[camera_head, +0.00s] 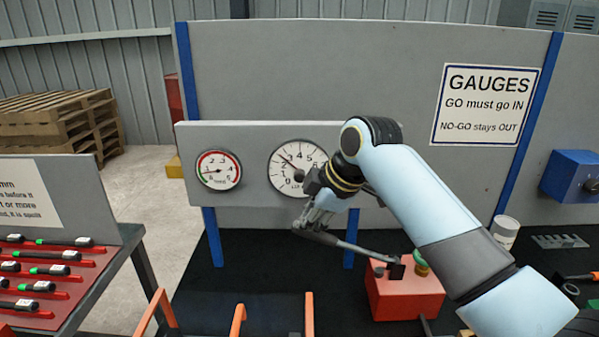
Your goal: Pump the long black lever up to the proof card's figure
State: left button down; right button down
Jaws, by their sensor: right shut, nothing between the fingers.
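The long black lever (358,248) runs from the red pump box (405,292) at the lower centre right, up and left to my right gripper. My right gripper (312,222) is shut at the lever's far left end, with nothing held. It partly hides that end, and I cannot tell whether it touches it. A large white dial gauge (288,165) is on the grey panel behind, its right side partly covered by my arm. Its needle points up and left. A smaller gauge (219,170) with a red and green band is to its left. I cannot make out a proof card. My left gripper is out of view.
A rack with several red-and-black tools (50,256) stands at the left, under a printed sign (35,195). Orange uprights (309,314) stand along the front edge. A white cup (505,231) and grey block (560,241) are at the right. A GAUGES sign (486,104) hangs behind.

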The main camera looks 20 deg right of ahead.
aim_at(301, 235)
jog(key=shift+w+a+f, duration=0.15)
jog(key=shift+a+f, duration=0.1)
jog(key=shift+f, duration=0.55)
jog(key=shift+w+a+f+b, duration=0.1)
jog(key=shift+a+f+b, duration=0.15)
jog(key=shift+f, duration=0.35)
jog(key=shift+w+a+f, duration=0.1)
jog(key=shift+a+f, duration=0.05)
jog(key=shift+f, duration=0.45)
jog(key=shift+a+f+b, duration=0.15)
jog(key=shift+f+b, duration=0.25)
jog(key=shift+f, duration=0.35)
